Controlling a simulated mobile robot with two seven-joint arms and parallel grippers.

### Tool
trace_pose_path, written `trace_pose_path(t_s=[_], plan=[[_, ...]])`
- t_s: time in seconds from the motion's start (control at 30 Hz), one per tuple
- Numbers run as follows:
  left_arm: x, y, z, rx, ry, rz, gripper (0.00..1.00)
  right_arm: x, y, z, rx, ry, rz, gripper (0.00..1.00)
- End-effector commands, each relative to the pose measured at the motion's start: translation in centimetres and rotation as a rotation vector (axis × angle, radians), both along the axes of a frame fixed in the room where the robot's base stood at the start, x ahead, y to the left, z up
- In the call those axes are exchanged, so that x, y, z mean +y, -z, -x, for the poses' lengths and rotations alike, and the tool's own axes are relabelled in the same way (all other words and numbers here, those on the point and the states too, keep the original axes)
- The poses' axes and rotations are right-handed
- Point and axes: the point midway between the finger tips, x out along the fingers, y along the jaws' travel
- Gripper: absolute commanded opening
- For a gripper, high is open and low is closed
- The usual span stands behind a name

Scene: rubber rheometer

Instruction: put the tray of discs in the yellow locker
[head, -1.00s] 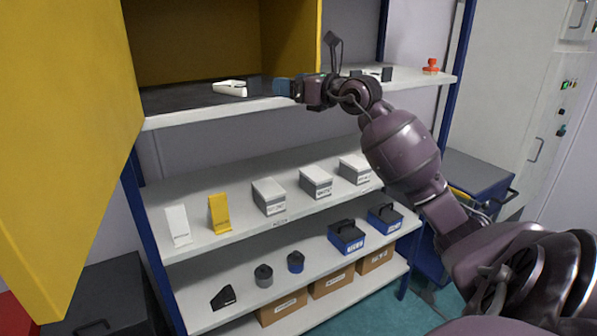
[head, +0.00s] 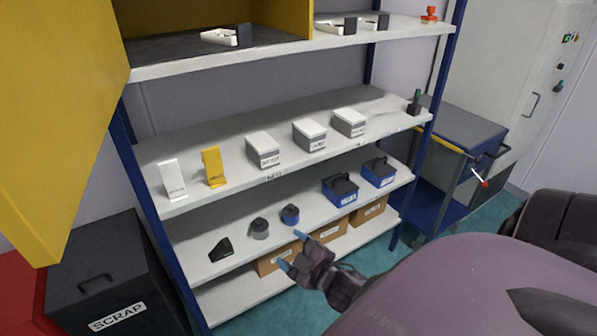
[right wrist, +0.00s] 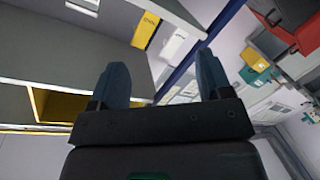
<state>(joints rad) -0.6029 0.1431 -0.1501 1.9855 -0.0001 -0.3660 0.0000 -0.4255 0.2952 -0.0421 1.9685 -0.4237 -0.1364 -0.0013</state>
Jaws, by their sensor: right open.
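The yellow locker (head: 283,14) stands on the top shelf with its door (head: 60,130) swung open at the left. A small white tray with a dark end (head: 222,37) rests on the locker's dark floor, near the front edge. Discs in it are too small to make out. My right gripper (head: 292,251) is open and empty, low in front of the bottom shelves, well below the locker. In the right wrist view its blue fingers (right wrist: 163,88) are apart with nothing between them. My left gripper is not in view.
Two similar white trays (head: 334,27) (head: 374,22) and a red-orange item (head: 429,14) stand on the top shelf, right of the locker. Lower shelves hold lidded boxes (head: 309,134), blue cases (head: 341,190) and cardboard boxes (head: 277,262). A black scrap bin (head: 110,270) stands lower left.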

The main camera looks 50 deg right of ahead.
Motion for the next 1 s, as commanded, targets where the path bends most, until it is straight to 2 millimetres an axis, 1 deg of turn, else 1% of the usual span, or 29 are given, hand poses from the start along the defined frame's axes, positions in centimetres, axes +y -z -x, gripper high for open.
trace_pose_path(t_s=[0.03, 0.1, 0.2, 0.3, 0.4, 0.47, 0.83, 1.0], plan=[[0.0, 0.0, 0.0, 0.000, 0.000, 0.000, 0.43, 1.3, 2.3, 1.9, 0.073, 0.036, -0.117, 0.72], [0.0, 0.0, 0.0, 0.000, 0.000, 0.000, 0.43, 3.0, 5.0, 4.2, 0.164, 0.080, -0.267, 0.72], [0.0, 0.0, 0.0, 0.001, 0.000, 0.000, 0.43, 5.3, 7.6, 6.8, 0.270, 0.126, -0.434, 0.72], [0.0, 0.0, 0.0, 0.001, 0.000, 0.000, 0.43, 6.9, 9.1, 8.5, 0.337, 0.153, -0.539, 0.72], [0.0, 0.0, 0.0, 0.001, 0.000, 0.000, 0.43, 7.8, 9.7, 9.3, 0.368, 0.163, -0.588, 0.72], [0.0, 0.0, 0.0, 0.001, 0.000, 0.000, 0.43, 7.9, 9.8, 9.4, 0.374, 0.166, -0.598, 0.72], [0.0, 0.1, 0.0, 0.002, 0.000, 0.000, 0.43, 7.9, 9.8, 9.4, 0.372, 0.165, -0.596, 0.72], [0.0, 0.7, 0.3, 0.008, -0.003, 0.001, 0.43, 7.9, 10.3, 9.3, 0.372, 0.164, -0.595, 0.72]])
